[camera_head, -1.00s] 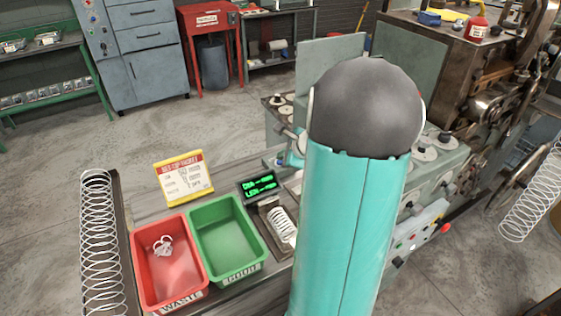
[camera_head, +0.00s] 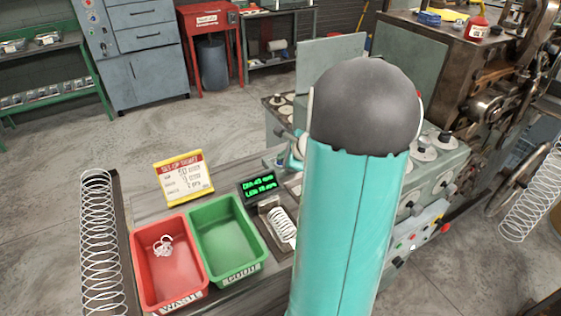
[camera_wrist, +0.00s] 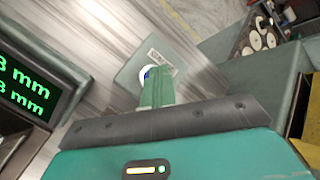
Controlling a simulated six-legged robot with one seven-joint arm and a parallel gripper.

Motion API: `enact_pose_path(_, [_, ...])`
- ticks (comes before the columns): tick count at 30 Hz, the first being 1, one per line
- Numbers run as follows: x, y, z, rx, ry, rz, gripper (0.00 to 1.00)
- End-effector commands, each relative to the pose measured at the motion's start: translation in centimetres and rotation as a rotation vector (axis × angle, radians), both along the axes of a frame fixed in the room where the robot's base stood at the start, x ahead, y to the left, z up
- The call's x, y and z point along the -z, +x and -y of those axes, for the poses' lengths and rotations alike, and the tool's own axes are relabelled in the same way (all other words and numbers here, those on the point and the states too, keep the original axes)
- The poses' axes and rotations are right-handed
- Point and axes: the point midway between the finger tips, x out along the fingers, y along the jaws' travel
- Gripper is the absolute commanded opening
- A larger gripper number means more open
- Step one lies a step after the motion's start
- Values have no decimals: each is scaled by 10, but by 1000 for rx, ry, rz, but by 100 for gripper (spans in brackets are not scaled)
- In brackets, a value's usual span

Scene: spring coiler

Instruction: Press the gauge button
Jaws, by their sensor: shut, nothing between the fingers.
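The gauge button (camera_wrist: 147,73) shows in the wrist view as a small round piece with a white rim and blue centre, on a grey-green plate (camera_wrist: 180,55) with a white label. My gripper (camera_wrist: 158,86) is shut and empty, its fingertips over the button and hiding part of it. I cannot tell whether they touch it. The gauge display (camera_head: 258,187) stands behind the spring rest in the head view and shows green figures in mm. It also fills the left of the wrist view (camera_wrist: 28,88). In the head view my arm hides the button.
A spring (camera_head: 281,226) lies in a holder right of the green bin (camera_head: 246,278). The red bin (camera_head: 140,275) holds a scrap of wire. A yellow-edged sign (camera_head: 183,179) stands behind the bins. The coiler machine (camera_head: 432,165) is at right.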

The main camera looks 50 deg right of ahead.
Motion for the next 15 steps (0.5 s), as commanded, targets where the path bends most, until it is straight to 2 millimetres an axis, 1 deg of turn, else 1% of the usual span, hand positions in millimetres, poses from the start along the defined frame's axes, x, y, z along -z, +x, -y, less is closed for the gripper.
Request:
enact_pose_path(9, [-14,0,0,-1,-1,0,0])
enact_pose_path(15, [-15,0,0,0,0,0,0])
